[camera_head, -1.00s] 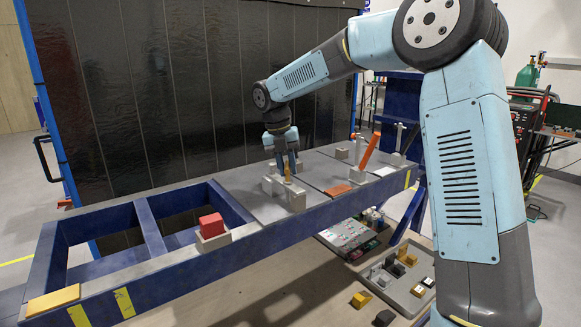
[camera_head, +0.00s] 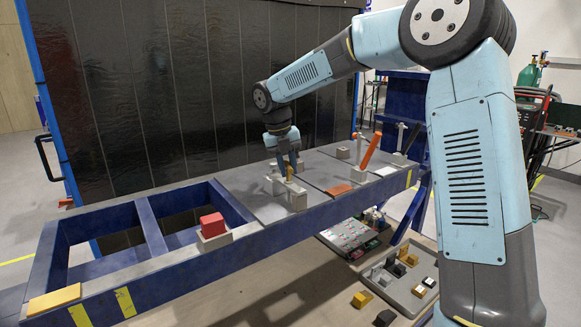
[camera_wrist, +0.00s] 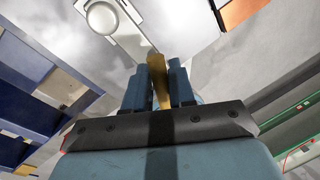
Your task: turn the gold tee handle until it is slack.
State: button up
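The gold tee handle (camera_head: 289,174) stands among grey blocks on the grey plate of the blue bench frame. My gripper (camera_head: 290,166) points down at it from above. In the wrist view the gold handle (camera_wrist: 159,84) lies between the two blue fingers of my gripper (camera_wrist: 160,82), which sit close against both its sides. The fingers look shut on it. The lower part of the handle and its seat are largely hidden.
A red block (camera_head: 212,224) sits on a grey block at the front rail, left of the handle. An orange lever (camera_head: 371,150) leans up to the right. Open bays of the blue frame (camera_head: 152,232) lie to the left.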

jog(key=shift+o, duration=1.4)
jog(key=shift+f, duration=0.15)
jog(key=a+r, duration=0.1)
jog(key=r, duration=0.8)
jog(key=a+r, duration=0.1)
jog(key=r, duration=0.3)
jog(key=shift+s+a+r, duration=0.15)
jog(key=shift+a+r, duration=0.1)
jog(key=shift+a, duration=0.1)
